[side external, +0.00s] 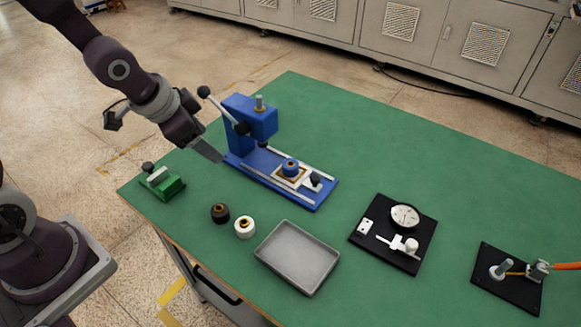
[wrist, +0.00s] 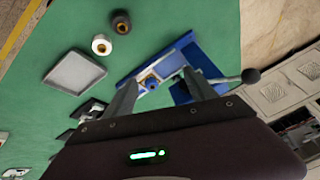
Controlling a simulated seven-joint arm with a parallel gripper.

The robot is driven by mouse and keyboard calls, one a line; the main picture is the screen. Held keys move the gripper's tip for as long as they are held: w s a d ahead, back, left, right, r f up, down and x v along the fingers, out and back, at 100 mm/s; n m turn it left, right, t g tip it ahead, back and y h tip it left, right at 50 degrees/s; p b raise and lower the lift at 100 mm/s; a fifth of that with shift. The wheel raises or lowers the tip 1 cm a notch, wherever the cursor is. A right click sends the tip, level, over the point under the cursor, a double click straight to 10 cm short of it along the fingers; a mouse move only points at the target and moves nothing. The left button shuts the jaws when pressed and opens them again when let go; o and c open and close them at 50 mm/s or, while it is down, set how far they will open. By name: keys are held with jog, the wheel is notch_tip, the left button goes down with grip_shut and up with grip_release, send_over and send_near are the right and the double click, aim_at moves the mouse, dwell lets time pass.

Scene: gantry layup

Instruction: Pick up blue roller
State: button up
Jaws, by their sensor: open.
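The blue roller (side external: 291,167) has a brass-coloured centre and sits on a small plate on the base of the blue press (side external: 250,118). It also shows in the wrist view (wrist: 151,83), between my two fingers as seen from the wrist. My gripper (side external: 213,153) is open and empty. In the side view it is above the table, left of the press and apart from the roller. The wrist view shows both fingers of my gripper (wrist: 160,80) spread wide.
A black roller (side external: 220,212) and a white roller (side external: 245,228) stand near the grey tray (side external: 297,257). A green fixture (side external: 162,183) is at the left edge. A dial gauge (side external: 405,216) and a black stand plate (side external: 508,285) lie right. The press lever (side external: 222,108) sticks up beside my gripper.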

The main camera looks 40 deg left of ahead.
jog(key=w+d+f+t+h, duration=0.25)
jog(key=w+f, duration=0.35)
jog(key=f, duration=0.3)
jog(key=t+h, duration=0.2)
jog(key=t, duration=0.1)
send_near(292, 163)
jog(key=shift+w+d+f, duration=0.2)
jog(key=shift+w+f, duration=0.05)
jog(key=shift+f, duration=0.25)
jog(key=shift+w+d+f, duration=0.2)
jog(key=shift+w+f, duration=0.05)
jog(key=shift+f, duration=0.2)
jog(key=shift+w+d+f+t+h, duration=0.2)
jog(key=shift+d+t+h, duration=0.15)
jog(key=shift+t, duration=0.3)
jog(key=x, duration=0.4)
jog(key=a+x, duration=0.1)
jog(key=x, duration=0.1)
jog(key=shift+w+d+f, duration=0.2)
jog(key=shift+w, duration=0.3)
grip_shut()
jog(key=shift+r, duration=0.1)
